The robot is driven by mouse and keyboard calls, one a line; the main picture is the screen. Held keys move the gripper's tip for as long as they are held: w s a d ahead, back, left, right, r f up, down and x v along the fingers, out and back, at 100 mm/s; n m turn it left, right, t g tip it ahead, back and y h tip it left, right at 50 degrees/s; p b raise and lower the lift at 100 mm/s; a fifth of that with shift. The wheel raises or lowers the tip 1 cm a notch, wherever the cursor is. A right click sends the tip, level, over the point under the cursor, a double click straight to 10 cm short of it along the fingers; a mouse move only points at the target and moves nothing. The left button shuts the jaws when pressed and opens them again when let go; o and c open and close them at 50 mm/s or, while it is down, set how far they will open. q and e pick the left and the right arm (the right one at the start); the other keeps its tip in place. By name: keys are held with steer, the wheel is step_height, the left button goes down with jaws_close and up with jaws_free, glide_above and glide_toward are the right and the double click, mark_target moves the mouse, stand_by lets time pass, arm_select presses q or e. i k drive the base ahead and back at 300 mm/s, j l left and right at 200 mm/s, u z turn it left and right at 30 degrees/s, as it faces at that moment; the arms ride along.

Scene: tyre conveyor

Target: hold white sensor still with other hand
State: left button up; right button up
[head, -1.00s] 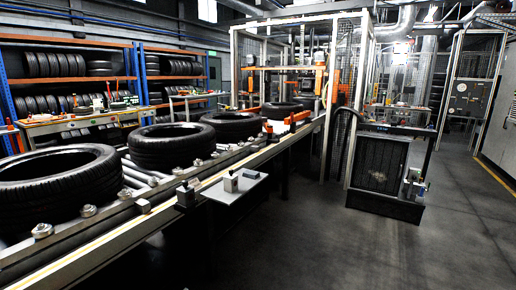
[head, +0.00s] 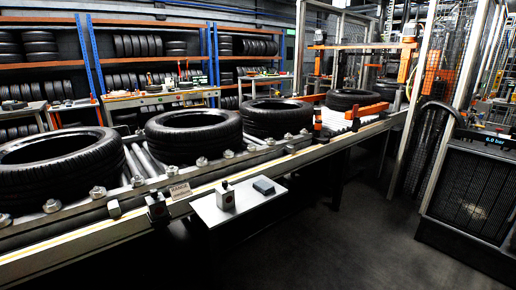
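A small pale box with a dark knob on top (head: 225,195) stands upright on the grey shelf plate (head: 238,211) beside the conveyor. It may be the white sensor, but it is too small to be sure. A dark box-shaped device (head: 156,206) is fixed at the conveyor's front rail, left of the plate. Neither of my grippers shows in the head view, and nothing is seen touching the pale box.
Several black tyres (head: 193,137) lie flat on the roller conveyor (head: 75,240). Orange guides (head: 368,109) and a fenced cell stand at the right. A dark cabinet (head: 468,190) reads 6.0 bar. Tyre racks (head: 150,22) line the back. The floor (head: 350,250) before the conveyor is clear.

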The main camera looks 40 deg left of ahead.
mark_target(225, 183)
steer(key=i+u, duration=0.35)
steer(key=i+l+u, duration=0.15)
steer(key=i+u, duration=0.25)
steer(key=i+l+u, duration=0.35)
steer(key=k+j, duration=0.05)
steer(key=j, duration=0.05)
